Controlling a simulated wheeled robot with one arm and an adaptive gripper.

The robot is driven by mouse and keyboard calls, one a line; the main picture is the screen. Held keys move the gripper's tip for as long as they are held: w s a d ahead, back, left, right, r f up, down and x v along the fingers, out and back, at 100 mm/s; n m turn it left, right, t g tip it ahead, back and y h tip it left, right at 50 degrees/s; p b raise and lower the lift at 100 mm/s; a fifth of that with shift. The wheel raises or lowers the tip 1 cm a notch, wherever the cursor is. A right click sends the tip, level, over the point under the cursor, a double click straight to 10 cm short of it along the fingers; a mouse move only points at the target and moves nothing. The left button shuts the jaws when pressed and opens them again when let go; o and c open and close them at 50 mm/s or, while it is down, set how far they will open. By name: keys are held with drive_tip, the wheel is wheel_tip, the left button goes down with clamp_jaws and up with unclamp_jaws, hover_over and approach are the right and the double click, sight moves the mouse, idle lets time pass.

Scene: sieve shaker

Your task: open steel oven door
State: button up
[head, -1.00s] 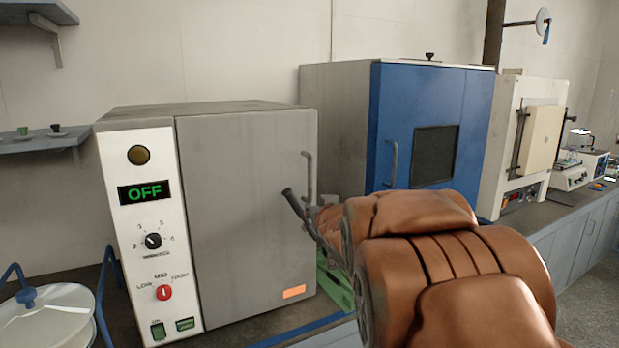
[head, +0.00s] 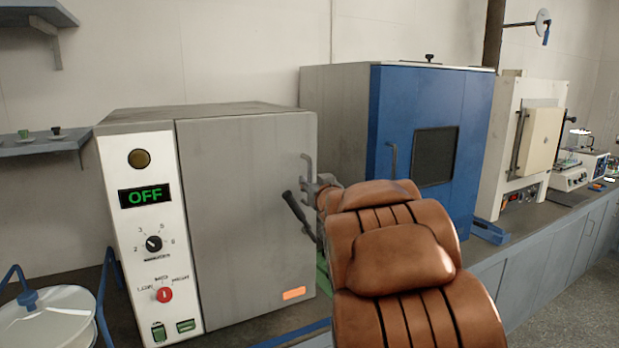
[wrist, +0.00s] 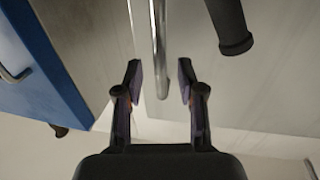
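The steel oven (head: 140,115) stands at left in the head view, with its plain grey door (head: 240,220) shut. The door's vertical bar handle (head: 308,172) is at the door's right edge. My gripper (head: 322,184) is beside the handle's lower part, partly hidden by my arm. In the wrist view my gripper (wrist: 160,80) is open, one finger on each side of the handle (wrist: 160,40). A gap shows between each finger and the bar; depth is hard to judge. The display (head: 145,196) reads OFF.
A dark rod (head: 297,212) slants just below my gripper and also shows in the wrist view (wrist: 230,28). A blue oven (head: 400,120) stands right of the steel one, with a pale oven (head: 540,140) beyond. A lidded white vessel (head: 48,315) is at lower left.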

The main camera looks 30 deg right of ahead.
drive_tip(key=shift+x, duration=1.45)
clamp_jaws()
